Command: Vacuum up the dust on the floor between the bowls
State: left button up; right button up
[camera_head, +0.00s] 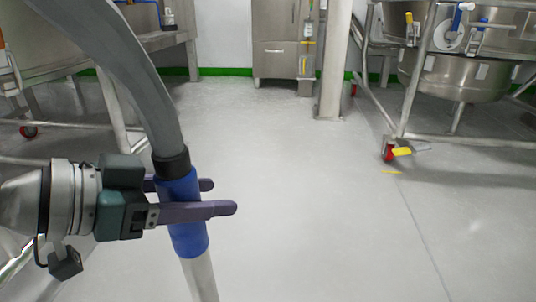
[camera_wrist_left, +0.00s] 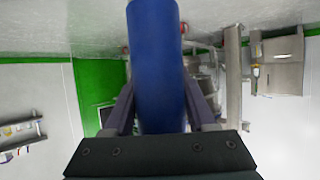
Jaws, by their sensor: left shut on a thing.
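My left gripper (camera_head: 222,198) is shut on the blue grip of the vacuum wand (camera_head: 187,236), with one finger on each side of it. A grey hose (camera_head: 150,95) rises from the black collar at the top of the grip, and a pale tube runs down out of the picture. The wand's lower end is not in view. In the left wrist view the blue grip (camera_wrist_left: 157,65) stands between the fingers. A steel bowl (camera_head: 455,77) on a wheeled frame is at the right. Another large steel vessel (camera_head: 50,50) is at the left. I cannot make out dust for certain on the floor (camera_head: 300,190).
The frame at the right has a red caster (camera_head: 389,152) with a yellow pedal. A pale post (camera_head: 335,60) and a steel cabinet (camera_head: 272,40) stand at the back. The left vessel's legs (camera_head: 112,110) reach the floor. The middle floor is open.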

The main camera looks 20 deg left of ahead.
pick_arm(q)
jog(key=w+d+p, duration=0.2)
jog(key=d+p, duration=0.2)
jog(key=d, duration=0.4)
jog(key=shift+d+r, duration=0.15)
jog(key=shift+d, duration=0.2)
jog(key=shift+w+a, duration=0.1)
jog(key=shift+w, duration=0.05)
jog(key=shift+w+a+b, duration=0.2)
jog(key=shift+w+b, duration=0.2)
jog(key=shift+w, duration=0.45)
jog(key=shift+w+a+b, duration=0.2)
jog(key=shift+w+b, duration=0.15)
jog(key=shift+w, duration=0.5)
jog(key=shift+s, duration=0.1)
jog(key=s+a+b, duration=0.2)
jog(key=a+b, duration=0.1)
jog(key=a, duration=0.6)
jog(key=shift+a+b, duration=0.35)
jog(key=shift+b, duration=0.05)
